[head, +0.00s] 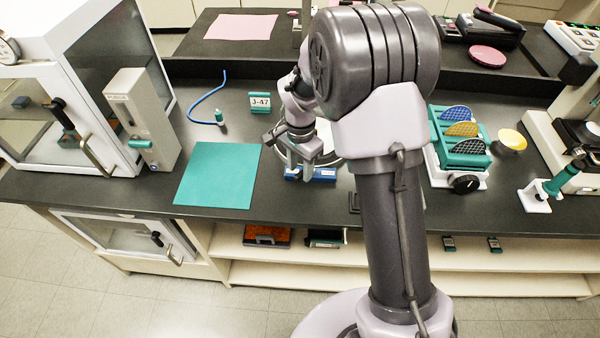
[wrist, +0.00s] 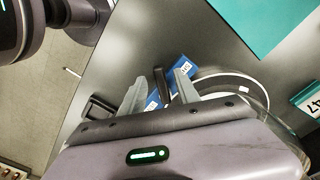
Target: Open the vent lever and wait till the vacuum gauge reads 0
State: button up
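A round dial (head: 8,48), likely the vacuum gauge, is cut by the left edge on top of the white glass-sided chamber (head: 112,40); its reading is too small to tell. A short teal lever (head: 140,143) sticks out low on the chamber's grey side box (head: 140,110); it may be the vent lever. My gripper (head: 303,170) is far to its right, pointing down over a blue labelled block (head: 323,174). In the wrist view my gripper (wrist: 160,82) has its fingers apart, with an upright dark handle (wrist: 162,85) between them; contact is unclear.
A teal mat (head: 220,175) lies between the chamber and my gripper. A blue tube (head: 208,95) and a J-47 sign (head: 260,101) stand behind. A teal rack of wafers (head: 458,150) is to the right. The chamber's door handle (head: 95,155) juts forward.

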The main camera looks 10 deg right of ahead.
jog(key=shift+f, duration=0.7)
grip_shut()
